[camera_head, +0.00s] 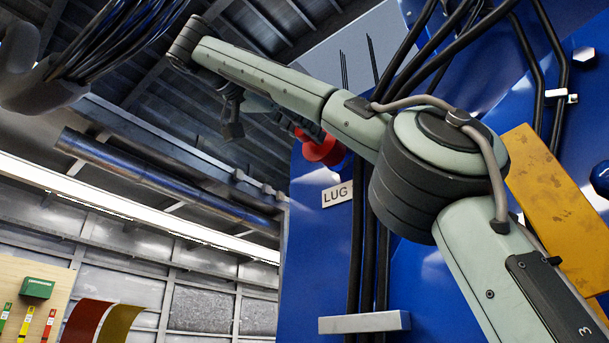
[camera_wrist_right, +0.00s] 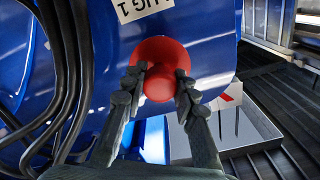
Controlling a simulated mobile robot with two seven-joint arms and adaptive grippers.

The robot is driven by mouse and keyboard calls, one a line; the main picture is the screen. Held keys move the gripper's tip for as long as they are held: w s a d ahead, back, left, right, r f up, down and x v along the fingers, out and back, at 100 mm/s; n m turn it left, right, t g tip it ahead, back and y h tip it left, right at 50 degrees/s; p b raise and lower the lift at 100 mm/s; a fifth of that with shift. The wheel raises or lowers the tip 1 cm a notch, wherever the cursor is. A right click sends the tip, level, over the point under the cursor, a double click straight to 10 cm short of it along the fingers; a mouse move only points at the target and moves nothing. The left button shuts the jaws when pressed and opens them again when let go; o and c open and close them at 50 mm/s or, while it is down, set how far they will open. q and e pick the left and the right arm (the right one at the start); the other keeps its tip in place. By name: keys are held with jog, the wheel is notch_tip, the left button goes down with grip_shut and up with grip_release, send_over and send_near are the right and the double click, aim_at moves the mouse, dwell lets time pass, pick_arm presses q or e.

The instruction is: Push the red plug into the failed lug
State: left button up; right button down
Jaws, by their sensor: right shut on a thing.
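The red plug (camera_head: 322,150) is a round red disc with a knob, at the blue housing's left edge in the head view. In the right wrist view the plug (camera_wrist_right: 162,62) is in front of the blue housing, just beside the white LUG 1 label (camera_wrist_right: 143,8). My right gripper (camera_wrist_right: 160,88) is shut on the plug's knob, one finger on each side. In the head view the right gripper (camera_head: 308,131) is partly hidden behind my arm. The lug itself is hidden behind the plug, so I cannot tell how far in the plug sits. My left gripper is in neither view.
The blue housing (camera_head: 325,262) carries a LUG label (camera_head: 338,194), several black cables (camera_head: 370,262), a grey bar (camera_head: 364,323) and a yellow block (camera_head: 555,200). A grey body with black cables (camera_head: 45,85) hangs at upper left. Space left of the housing looks open.

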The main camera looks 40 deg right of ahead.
aim_at(324, 146)
dwell(0.5)
jog(key=shift+d, duration=0.15)
jog(key=shift+w+d, duration=0.1)
jog(key=shift+d, duration=0.25)
jog(key=shift+w+d, duration=0.15)
jog(key=shift+d, duration=1.1)
jog(key=shift+w+d, duration=0.1)
jog(key=shift+d, duration=1.1)
jog(key=c, duration=1.1)
grip_release()
jog(key=a, duration=0.4)
jog(key=s+a, duration=0.1)
jog(key=a, duration=0.7)
jog(key=shift+s, duration=0.2)
